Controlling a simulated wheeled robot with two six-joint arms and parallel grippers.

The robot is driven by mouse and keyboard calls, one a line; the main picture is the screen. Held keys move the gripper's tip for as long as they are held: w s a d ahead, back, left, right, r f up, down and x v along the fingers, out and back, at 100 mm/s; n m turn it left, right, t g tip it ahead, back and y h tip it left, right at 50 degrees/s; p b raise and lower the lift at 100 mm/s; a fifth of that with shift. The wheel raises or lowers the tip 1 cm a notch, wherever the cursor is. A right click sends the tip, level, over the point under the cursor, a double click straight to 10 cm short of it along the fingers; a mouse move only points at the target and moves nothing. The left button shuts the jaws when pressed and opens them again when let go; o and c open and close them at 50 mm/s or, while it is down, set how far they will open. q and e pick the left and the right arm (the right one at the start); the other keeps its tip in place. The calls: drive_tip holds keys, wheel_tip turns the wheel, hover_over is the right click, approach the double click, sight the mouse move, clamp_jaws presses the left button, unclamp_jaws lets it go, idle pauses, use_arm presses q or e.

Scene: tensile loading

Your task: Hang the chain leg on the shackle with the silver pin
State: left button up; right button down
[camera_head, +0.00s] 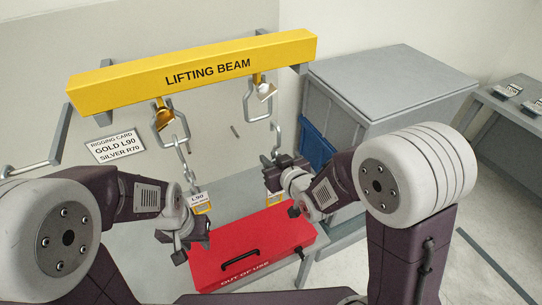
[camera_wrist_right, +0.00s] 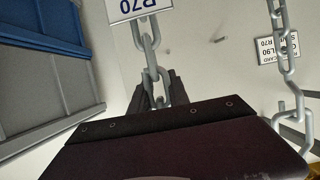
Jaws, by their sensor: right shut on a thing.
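The silver-coloured shackle (camera_head: 264,91) hangs under the right part of the yellow beam, with a large grey link (camera_head: 249,105) below it. My right gripper (camera_head: 277,162) is shut on the R70 chain leg just below that link. The leg's top hook (camera_head: 277,140) is close under the link; contact is unclear. In the right wrist view the R70 tag (camera_wrist_right: 138,7) and chain (camera_wrist_right: 152,45) show upside down. The L90 chain leg (camera_head: 188,176) hangs under the gold-coloured shackle (camera_head: 163,117). My left gripper (camera_head: 184,238) is low beside its tag (camera_head: 198,196); its jaws are unclear.
The yellow lifting beam (camera_head: 130,83) spans above. A rigging card (camera_head: 115,146) reads gold L90, silver R70. A red out-of-use case (camera_head: 235,245) lies on the bench below the grippers. A grey cabinet (camera_head: 390,80) and blue bin (camera_head: 316,145) stand at right.

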drive_tip(key=a+r+b+x, duration=0.1)
drive_tip(key=b+x, duration=0.1)
drive_tip(key=x, duration=0.7)
drive_tip(key=shift+w+r, duration=0.2)
drive_tip(key=shift+r, duration=0.05)
idle(0.9)
drive_tip(key=shift+d, duration=0.1)
